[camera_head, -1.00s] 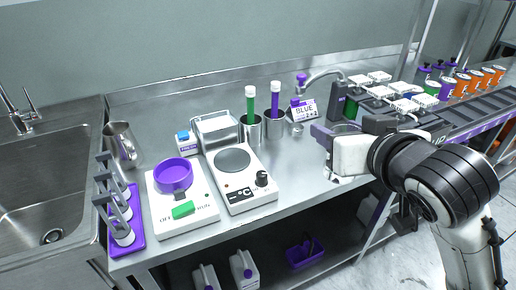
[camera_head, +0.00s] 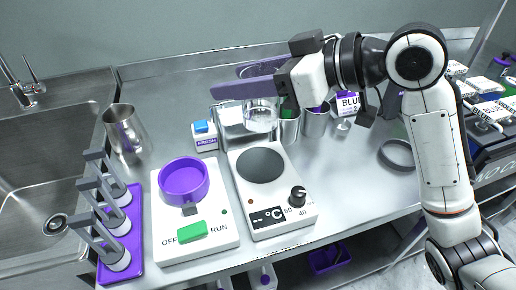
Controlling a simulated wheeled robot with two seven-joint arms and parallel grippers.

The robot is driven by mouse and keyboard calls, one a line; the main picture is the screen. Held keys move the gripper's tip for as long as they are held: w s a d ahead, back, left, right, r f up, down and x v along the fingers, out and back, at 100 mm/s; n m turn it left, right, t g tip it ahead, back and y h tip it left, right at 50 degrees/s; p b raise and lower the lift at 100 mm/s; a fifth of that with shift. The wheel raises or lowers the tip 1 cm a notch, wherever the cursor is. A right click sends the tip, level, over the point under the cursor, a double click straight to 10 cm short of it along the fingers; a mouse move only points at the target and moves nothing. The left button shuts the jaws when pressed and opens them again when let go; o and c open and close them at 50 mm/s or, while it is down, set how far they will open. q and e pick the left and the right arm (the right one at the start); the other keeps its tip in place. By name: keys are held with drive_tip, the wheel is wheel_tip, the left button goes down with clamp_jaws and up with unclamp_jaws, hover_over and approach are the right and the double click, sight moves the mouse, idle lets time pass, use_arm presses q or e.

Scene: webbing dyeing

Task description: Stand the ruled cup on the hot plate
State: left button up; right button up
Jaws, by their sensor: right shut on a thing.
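The ruled cup (camera_head: 262,118) is a clear, see-through cup. It hangs upright below the purple fingers of my right gripper (camera_head: 228,82), which is shut on it. The fingers reach in from the right, and the cup is above the back end of the hot plate. The hot plate (camera_head: 241,196) is a white unit with a bare dark grey round heating disc (camera_head: 261,165), a black knob (camera_head: 297,196) and a small display at its front. The cup's ruling is too small to make out. My left gripper is not in view.
Left of the hot plate stands a white OFF/RUN unit (camera_head: 219,231) with a purple dish (camera_head: 183,182). Behind are a steel box (camera_head: 232,133), a blue-capped bottle (camera_head: 205,136) and metal beakers (camera_head: 315,122). A dark ring (camera_head: 397,154) lies on the right.

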drive_tip(key=shift+s+a+f+b, duration=0.1)
drive_tip(key=shift+f+b, duration=0.5)
drive_tip(key=shift+f, duration=4.2)
drive_tip(key=shift+f, duration=0.1)
drive_tip(key=o, duration=1.1)
drive_tip(key=v, duration=1.2)
